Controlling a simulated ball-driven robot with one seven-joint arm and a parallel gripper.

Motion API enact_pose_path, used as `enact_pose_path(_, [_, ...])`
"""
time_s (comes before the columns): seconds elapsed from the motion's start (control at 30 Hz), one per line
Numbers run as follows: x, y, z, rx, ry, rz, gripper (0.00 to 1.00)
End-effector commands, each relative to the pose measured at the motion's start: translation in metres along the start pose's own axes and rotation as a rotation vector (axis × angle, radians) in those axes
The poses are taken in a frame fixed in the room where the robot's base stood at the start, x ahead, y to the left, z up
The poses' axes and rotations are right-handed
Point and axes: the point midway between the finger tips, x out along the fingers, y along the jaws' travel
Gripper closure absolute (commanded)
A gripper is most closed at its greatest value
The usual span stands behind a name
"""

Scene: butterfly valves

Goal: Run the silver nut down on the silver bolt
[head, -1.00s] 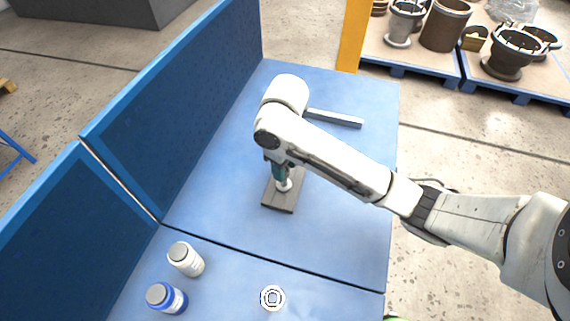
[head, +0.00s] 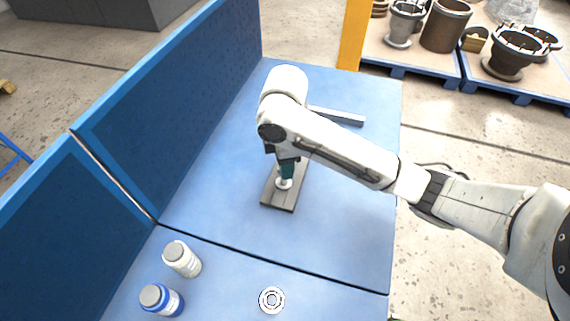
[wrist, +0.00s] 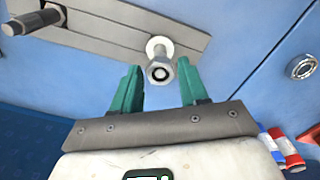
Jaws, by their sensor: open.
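The silver nut (wrist: 160,73) is a hex nut on the outer end of the silver bolt (wrist: 163,53), whose tip shows in the nut's hole. The bolt stands on a grey plate (wrist: 110,30), with a pale round collar at its foot. The plate also shows in the head view (head: 280,199) on the blue bench. My gripper (wrist: 158,68) is open, its green fingers on either side of the nut with gaps visible. In the head view my gripper (head: 287,168) points down over the plate; the nut is hard to make out there.
A dark bolt with a nut (wrist: 38,20) stands farther along the plate. A grey bar (head: 337,116) lies behind my arm. A white bottle (head: 182,259), a blue bottle (head: 162,299) and a round bearing-like ring (head: 271,300) are in front. A blue wall (head: 170,100) bounds the left.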

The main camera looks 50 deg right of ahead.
Motion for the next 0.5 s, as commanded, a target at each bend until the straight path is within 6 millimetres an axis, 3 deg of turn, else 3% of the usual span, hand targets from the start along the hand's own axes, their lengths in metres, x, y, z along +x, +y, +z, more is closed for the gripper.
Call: enact_pose_path(0.5, [0.0046,0.0034,-0.0002,-0.792,-0.003,0.002,0.56])
